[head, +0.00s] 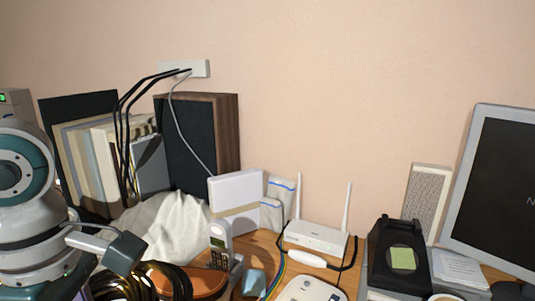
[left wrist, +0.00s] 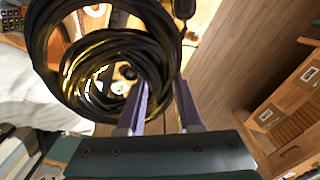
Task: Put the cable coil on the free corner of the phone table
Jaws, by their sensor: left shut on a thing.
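The cable coil (left wrist: 52,48), a bundle of black cable loops with yellowish glints, fills the upper left of the left wrist view. My left gripper (left wrist: 165,92), with purple fingers, is shut on the coil's near right side. In the head view the coil (head: 118,288) shows at the bottom left, partly cut off by the frame edge, beneath my left wrist. A wooden tabletop (head: 262,246) carries a cordless phone (head: 219,243). I cannot tell which surface is the phone table or where its free corner is. My right gripper is not in view.
Beside the phone are an orange-brown rounded thing (head: 208,284), a white router (head: 316,238) with two antennas, and a white cloth (head: 172,226). A black device (head: 400,258) and a monitor (head: 497,190) stand right. Wooden drawers (left wrist: 280,112) are right in the wrist view.

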